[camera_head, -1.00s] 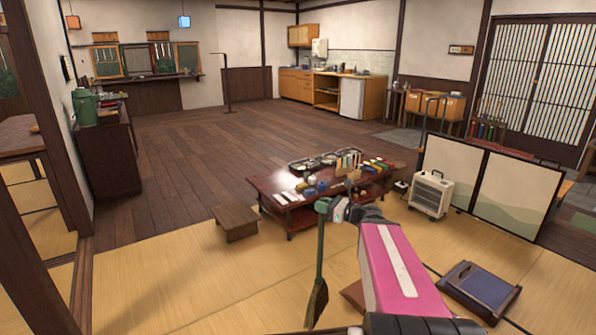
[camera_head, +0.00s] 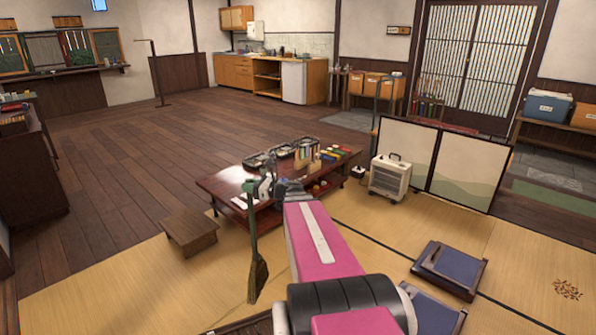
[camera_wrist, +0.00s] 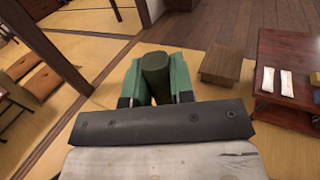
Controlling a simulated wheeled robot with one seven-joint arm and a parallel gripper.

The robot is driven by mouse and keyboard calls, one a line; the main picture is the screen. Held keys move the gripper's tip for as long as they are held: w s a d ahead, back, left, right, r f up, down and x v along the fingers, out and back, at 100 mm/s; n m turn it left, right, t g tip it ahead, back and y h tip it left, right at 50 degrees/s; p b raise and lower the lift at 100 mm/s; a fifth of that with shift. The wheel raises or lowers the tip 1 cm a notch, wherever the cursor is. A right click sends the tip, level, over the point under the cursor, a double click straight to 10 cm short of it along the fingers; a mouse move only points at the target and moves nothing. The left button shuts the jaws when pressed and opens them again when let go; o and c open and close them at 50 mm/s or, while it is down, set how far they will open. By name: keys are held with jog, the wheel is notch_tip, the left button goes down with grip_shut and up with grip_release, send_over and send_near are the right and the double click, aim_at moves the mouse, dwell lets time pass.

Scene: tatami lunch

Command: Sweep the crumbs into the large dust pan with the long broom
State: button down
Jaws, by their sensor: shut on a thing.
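My gripper (camera_head: 262,189) is shut on the long broom, in front of the low table in the head view. The broom (camera_head: 254,240) hangs nearly upright, its green handle running down to olive-brown bristles (camera_head: 257,280) over the tatami. Whether the bristles touch the floor, I cannot tell. In the wrist view, my green fingers (camera_wrist: 156,85) clasp the dark green handle end (camera_wrist: 156,65). Brown crumbs (camera_head: 567,289) lie in a patch on the tatami at the far right of the head view. I cannot make out the large dust pan in either view.
A low red-brown table (camera_head: 225,188) bears boxes and small items. A wooden stool (camera_head: 188,230) stands left of it. A heater (camera_head: 390,177) and folding screen (camera_head: 440,165) stand behind on the right. Blue-cushioned floor seats (camera_head: 449,268) lie between my arm and the crumbs.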

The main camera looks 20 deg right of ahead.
jog(key=w+d+f+m+t+h, duration=0.2)
jog(key=w+d+f, duration=0.2)
jog(key=w+d, duration=0.55)
jog(key=w+d+f+m+t+h, duration=0.1)
jog(key=w+d+f+m+h, duration=0.2)
jog(key=w+d, duration=0.65)
jog(key=w+d+f+t+h, duration=0.2)
jog(key=w+d+f, duration=0.35)
jog(key=d, duration=0.85)
jog(key=shift+f, duration=2.7)
jog(key=v, duration=3)
jog(key=w+r, duration=0.3)
jog(key=r, duration=0.4)
jog(key=shift+w+a, duration=0.25)
jog(key=shift+a, duration=0.2)
jog(key=shift+r, duration=0.1)
